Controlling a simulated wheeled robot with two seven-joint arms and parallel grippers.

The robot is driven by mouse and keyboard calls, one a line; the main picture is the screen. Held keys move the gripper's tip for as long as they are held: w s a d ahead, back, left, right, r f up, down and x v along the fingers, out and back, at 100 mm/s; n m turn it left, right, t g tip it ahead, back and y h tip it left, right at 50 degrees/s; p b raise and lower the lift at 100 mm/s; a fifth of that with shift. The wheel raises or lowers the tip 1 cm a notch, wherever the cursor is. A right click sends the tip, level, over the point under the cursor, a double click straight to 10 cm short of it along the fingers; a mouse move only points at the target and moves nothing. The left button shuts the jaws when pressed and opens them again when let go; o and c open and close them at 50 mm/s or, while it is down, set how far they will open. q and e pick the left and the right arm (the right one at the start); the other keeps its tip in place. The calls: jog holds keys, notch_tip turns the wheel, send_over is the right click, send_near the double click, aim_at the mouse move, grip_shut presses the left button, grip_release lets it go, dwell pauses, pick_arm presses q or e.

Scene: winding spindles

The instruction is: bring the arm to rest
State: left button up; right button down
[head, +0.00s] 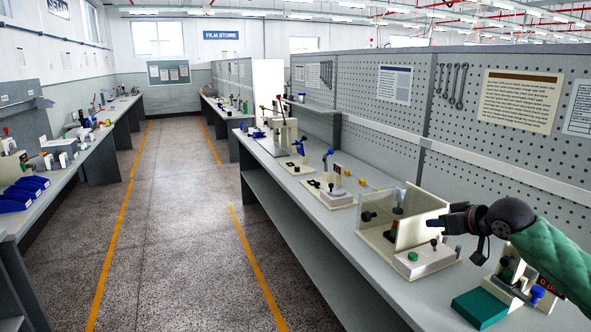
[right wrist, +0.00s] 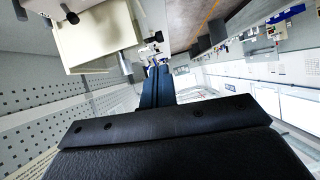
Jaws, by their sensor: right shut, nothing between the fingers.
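My right arm comes in from the right in a green sleeve. My right gripper (head: 432,223) is shut and empty, pointing left over the workbench at the right. It hangs beside the cream winding station (head: 425,213) with its guard panels and dark spindle; whether it touches the panel I cannot tell. In the right wrist view the shut fingers (right wrist: 157,84) point away from the camera, and the cream station (right wrist: 90,38) shows at upper left. My left gripper is not in view.
Other small stations (head: 333,192) stand along the bench (head: 350,250). A teal block (head: 480,307) and a station with a blue knob (head: 537,293) lie under my arm. A pegboard wall (head: 450,130) runs behind. The aisle floor (head: 180,240) is clear.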

jog(key=s+a+f+g+h, duration=0.1)
jog(key=s+a+f+h, duration=0.15)
jog(key=s+f, duration=0.5)
jog(key=s+a+f+g+h, duration=0.2)
jog(key=s+a+f, duration=0.25)
jog(key=f, duration=0.65)
jog(key=s+a+f+g+h, duration=0.1)
jog(key=s+a+f+h, duration=0.15)
jog(key=s+f, duration=0.5)
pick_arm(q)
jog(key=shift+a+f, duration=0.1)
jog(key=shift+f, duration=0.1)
pick_arm(e)
jog(key=s+a+f+m+g+y, duration=0.1)
jog(key=s+a+f, duration=0.4)
jog(key=s+f, duration=0.5)
jog(key=s+a+f+m+g+y, duration=0.1)
jog(key=s+a+f+g, duration=0.3)
jog(key=s+f, duration=0.5)
jog(key=s+a, duration=0.2)
jog(key=s, duration=0.5)
jog(key=shift+f+g+y, duration=0.3)
jog(key=shift+f+y, duration=0.05)
jog(key=shift+y, duration=0.05)
